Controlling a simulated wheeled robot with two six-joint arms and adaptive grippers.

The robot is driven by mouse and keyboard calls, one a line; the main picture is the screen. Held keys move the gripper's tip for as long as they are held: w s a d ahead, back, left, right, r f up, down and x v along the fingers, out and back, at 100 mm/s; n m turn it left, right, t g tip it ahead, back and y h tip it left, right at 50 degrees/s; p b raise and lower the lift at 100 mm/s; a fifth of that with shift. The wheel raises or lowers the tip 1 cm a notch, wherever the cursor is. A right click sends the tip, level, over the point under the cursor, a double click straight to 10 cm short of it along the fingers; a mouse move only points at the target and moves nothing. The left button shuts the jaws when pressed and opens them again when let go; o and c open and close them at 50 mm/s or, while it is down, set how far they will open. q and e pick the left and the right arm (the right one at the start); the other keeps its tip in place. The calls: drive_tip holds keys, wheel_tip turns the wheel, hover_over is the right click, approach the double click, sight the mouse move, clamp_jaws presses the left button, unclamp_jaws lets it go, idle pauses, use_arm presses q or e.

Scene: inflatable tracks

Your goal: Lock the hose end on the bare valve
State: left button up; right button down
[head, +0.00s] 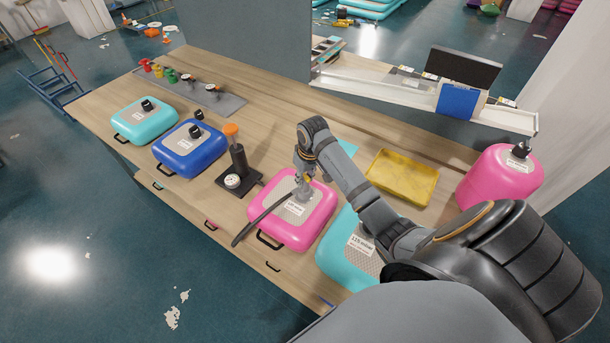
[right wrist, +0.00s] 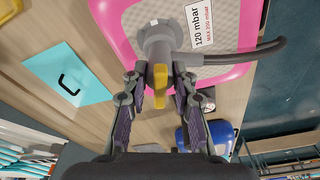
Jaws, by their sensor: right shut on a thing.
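My right gripper (head: 302,186) reaches down over the pink cushion (head: 318,212) in the head view. In the right wrist view my right gripper (right wrist: 158,92) has its fingers on either side of the grey hose end (right wrist: 157,45) with a yellow tab (right wrist: 160,82), and is shut on it. The dark hose (head: 262,217) runs from the hose end toward the cushion's front left edge; it also shows in the right wrist view (right wrist: 240,56). The hose end sits over the cushion's grey patch, hiding any valve beneath. Whether it is locked I cannot tell. My left gripper is not in view.
Teal (head: 145,122) and blue (head: 188,148) cushions with black valve fittings stand left. A black stand (head: 238,160) with an orange top is close beside the pink cushion. My arm partly covers another teal cushion (head: 340,245).

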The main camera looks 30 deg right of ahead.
drive_tip(key=shift+m, duration=0.7)
drive_tip(key=m, duration=0.4)
drive_tip(key=shift+m+h, duration=0.4)
drive_tip(key=shift+m, duration=0.4)
drive_tip(key=m, duration=0.4)
drive_tip(key=shift+w+g+h, duration=0.1)
drive_tip(key=shift+g+h, duration=0.2)
drive_tip(key=c, duration=1)
unclamp_jaws()
